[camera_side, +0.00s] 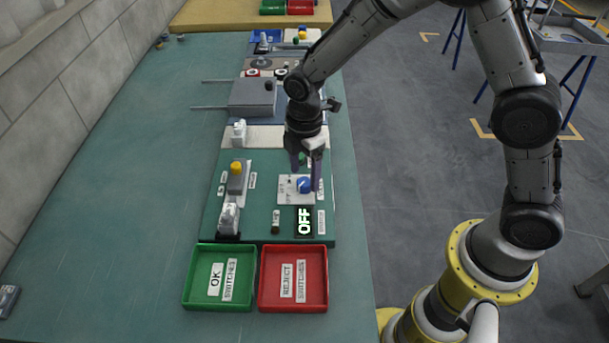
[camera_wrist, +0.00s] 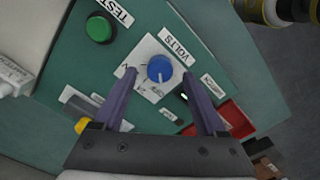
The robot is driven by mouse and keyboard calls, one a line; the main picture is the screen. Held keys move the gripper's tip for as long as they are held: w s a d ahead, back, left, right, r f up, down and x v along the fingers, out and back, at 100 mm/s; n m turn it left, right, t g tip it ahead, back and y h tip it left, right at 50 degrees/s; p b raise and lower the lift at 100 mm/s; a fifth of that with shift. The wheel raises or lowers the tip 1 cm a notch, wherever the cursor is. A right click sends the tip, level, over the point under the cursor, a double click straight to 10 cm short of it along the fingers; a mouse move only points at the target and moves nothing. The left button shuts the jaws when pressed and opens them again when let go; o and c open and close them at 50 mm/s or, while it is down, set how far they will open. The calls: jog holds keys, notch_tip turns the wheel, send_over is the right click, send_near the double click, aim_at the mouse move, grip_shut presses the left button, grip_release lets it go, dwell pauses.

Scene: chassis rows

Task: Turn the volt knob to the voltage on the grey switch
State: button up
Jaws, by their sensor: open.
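The volt knob (camera_side: 304,185) is a round blue knob on a white square plate; it also shows in the wrist view (camera_wrist: 160,69) with a pale pointer mark toward the lower side. The plate's dial markings are too small to read. My gripper (camera_side: 306,174) points down over the knob, its purple fingers open. In the wrist view, the fingertips (camera_wrist: 158,74) lie on either side of the knob, with gaps showing. A light grey switch (camera_side: 229,217) stands in a dark holder at the board's front left; its voltage cannot be read.
A dark display (camera_side: 304,222) reads OFF. A green button (camera_wrist: 100,28) sits near the knob. A grey fixture (camera_side: 237,184) with a yellow top stands left. Green (camera_side: 191,289) and red (camera_side: 322,292) trays lie in front. Another pale switch (camera_side: 239,133) stands behind. The table's left side is mostly clear.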

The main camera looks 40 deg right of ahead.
jog(key=shift+f, duration=0.9)
grip_shut()
